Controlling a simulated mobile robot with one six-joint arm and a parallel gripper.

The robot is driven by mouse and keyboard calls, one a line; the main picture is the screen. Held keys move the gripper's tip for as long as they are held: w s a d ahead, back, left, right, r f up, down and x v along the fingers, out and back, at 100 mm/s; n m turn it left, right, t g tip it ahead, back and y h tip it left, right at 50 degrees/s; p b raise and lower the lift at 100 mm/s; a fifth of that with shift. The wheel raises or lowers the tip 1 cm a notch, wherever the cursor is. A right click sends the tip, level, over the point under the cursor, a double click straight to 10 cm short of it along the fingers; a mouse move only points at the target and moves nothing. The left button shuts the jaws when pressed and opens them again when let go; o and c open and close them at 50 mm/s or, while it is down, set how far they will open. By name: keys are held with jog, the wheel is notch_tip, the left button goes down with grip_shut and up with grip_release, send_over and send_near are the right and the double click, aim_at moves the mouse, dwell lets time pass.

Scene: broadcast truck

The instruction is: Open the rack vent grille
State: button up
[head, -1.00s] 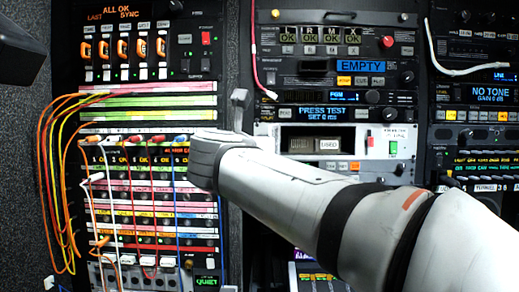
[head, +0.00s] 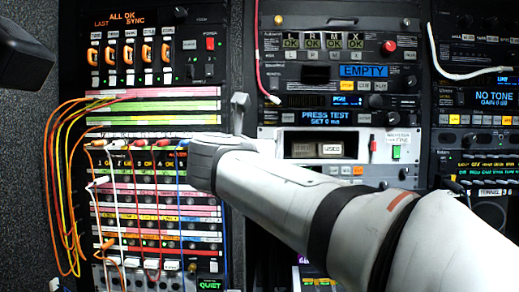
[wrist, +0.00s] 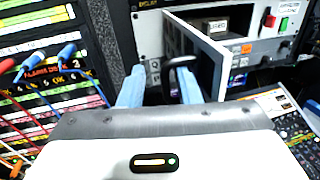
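The rack vent grille (wrist: 214,44) is a pale-edged panel standing swung out from its rack unit in the wrist view. A dark loop handle (wrist: 183,64) sticks out from its left face. My gripper (wrist: 161,90) has two pale blue fingers set apart, with the handle between and beyond them. The right finger is close against the grille; I cannot tell whether they touch. A gap shows between the left finger and the handle. In the head view my arm hides most of the grille. Behind it, the unit's opening (head: 301,143) shows a block marked USED (head: 331,150).
Patch cables (head: 63,190) hang on the left rack, and blue plugs (wrist: 67,51) are close left of my fingers. A white cable (head: 451,72) hangs at upper right. A lit console (wrist: 283,108) lies at lower right in the wrist view.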

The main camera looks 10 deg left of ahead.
jog(key=s+a+b, duration=0.1)
jog(key=s+b, duration=0.1)
jog(key=s, duration=0.5)
jog(key=shift+s+b, duration=0.35)
jog(key=shift+s, duration=0.05)
jog(key=shift+a, duration=0.1)
jog(key=w+d+f+n+g+y, duration=0.1)
jog(key=d+f+n+g+y, duration=0.3)
jog(key=f+n, duration=0.75)
jog(key=d+f+n+t+y, duration=0.15)
jog(key=f+n+y, duration=0.4)
jog(key=n, duration=1.15)
jog(key=s+d+f+n+g+h, duration=0.2)
jog(key=s+d+f, duration=0.4)
jog(key=f, duration=0.3)
jog(key=s+d+f+n+g+h, duration=0.2)
jog(key=s+d+f+n+g, duration=0.2)
jog(key=f, duration=0.5)
jog(key=s+d+f+n+g+h, duration=0.2)
jog(key=s+d+f+n+g, duration=0.1)
jog(key=s+d+f+g, duration=0.3)
notch_tip(320, 180, down, 3)
jog(key=shift+s+d+f+n+h, duration=0.1)
jog(key=shift+s+d+n+h, duration=0.25)
jog(key=shift+s+d, duration=0.65)
